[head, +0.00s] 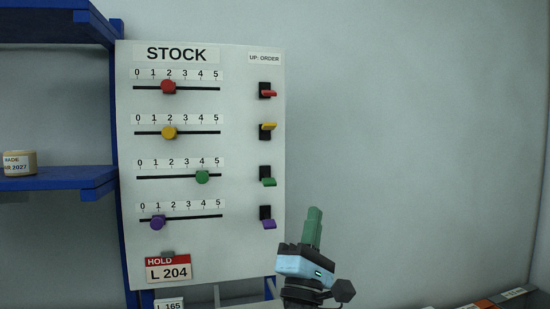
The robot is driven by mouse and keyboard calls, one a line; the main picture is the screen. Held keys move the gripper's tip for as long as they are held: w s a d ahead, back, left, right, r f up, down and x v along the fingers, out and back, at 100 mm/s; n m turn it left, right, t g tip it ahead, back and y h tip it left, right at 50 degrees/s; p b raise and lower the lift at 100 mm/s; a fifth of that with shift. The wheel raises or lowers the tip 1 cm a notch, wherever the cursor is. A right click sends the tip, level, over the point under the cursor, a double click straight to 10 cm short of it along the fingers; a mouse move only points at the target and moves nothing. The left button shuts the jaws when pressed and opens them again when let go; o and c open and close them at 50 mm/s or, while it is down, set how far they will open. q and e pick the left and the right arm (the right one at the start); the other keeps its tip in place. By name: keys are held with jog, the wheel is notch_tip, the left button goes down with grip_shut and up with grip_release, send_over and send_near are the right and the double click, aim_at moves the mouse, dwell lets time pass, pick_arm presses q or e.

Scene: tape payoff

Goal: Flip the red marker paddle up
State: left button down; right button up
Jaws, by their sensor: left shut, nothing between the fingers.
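The red marker paddle (269,94) is at the top of the right-hand column on the white stock board (230,250). It sticks out from the lower part of its black plate (265,86), so it looks down. The label above the column reads "UP: ORDER" (264,58). My left gripper (314,210) is shut and empty, with green fingers pointing up. It is well below and to the right of the red paddle, just past the board's right edge, touching no paddle. My right gripper is not in view.
Below the red one are a yellow paddle (267,126), raised, and green (268,182) and purple (268,225) paddles, lowered. Colored slider knobs, such as the red one (168,87), fill the board's left. A blue shelf (60,178) stands left. The wall area right is free.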

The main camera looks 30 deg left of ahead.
aim_at(268, 92)
pick_arm(q)
jog(key=a+r+n+g+y, duration=0.4)
jog(key=r+n, duration=0.4)
jog(key=n, duration=0.2)
jog(key=w+a+r+n+g+y, duration=0.1)
jog(key=a+r+n+g+y, duration=0.2)
jog(key=r+n+g+y, duration=0.3)
notch_tip(268, 92, up, 3)
jog(key=n+y, duration=0.1)
jog(key=n, duration=0.3)
jog(key=shift+w+a+f+g+b, duration=0.2)
jog(key=shift+w+a+g+b, duration=0.1)
jog(key=shift+a, duration=0.1)
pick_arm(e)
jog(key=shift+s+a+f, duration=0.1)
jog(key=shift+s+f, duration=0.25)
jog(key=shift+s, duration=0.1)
